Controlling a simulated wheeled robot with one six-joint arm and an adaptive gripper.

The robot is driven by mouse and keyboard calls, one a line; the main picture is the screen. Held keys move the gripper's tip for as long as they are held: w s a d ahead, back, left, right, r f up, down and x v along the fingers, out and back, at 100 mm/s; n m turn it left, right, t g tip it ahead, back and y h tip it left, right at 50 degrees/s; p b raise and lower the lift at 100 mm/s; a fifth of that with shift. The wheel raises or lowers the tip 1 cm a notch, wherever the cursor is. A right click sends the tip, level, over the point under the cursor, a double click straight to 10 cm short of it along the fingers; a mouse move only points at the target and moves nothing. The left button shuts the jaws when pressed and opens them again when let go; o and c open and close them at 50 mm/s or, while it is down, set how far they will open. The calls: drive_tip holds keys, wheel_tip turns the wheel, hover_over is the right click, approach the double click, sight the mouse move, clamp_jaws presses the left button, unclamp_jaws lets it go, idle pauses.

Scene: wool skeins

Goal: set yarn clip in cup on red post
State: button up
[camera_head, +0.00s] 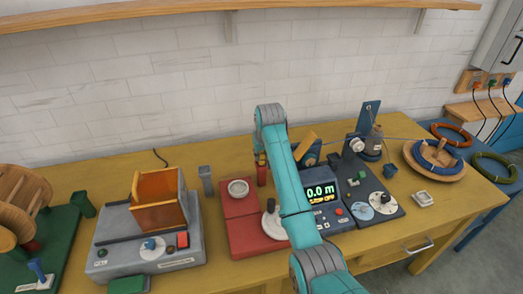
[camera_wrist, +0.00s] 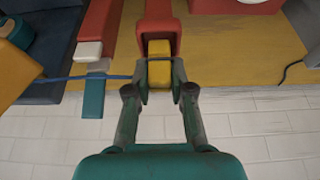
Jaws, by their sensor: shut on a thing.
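In the wrist view, my gripper (camera_wrist: 160,72) is shut on a small yellow block, the yarn clip (camera_wrist: 159,58). The clip lines up with the square cup at the end of the red post (camera_wrist: 158,14) and overlaps its mouth. I cannot tell how deep it sits in the cup. In the head view, the red post (camera_head: 262,176) stands at the back of the red base, and my gripper (camera_head: 260,151) is right above it. The clip is mostly hidden there by my arm.
A grey scale with an orange bin (camera_head: 160,202) is further left. A meter with a green display (camera_head: 320,194) and a winder (camera_head: 372,200) stand to the right. A blue strand (camera_wrist: 85,78) runs towards my gripper.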

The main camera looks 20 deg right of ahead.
drive_tip(key=shift+f, duration=0.25)
drive_tip(key=o, duration=0.9)
drive_tip(key=shift+v, duration=6)
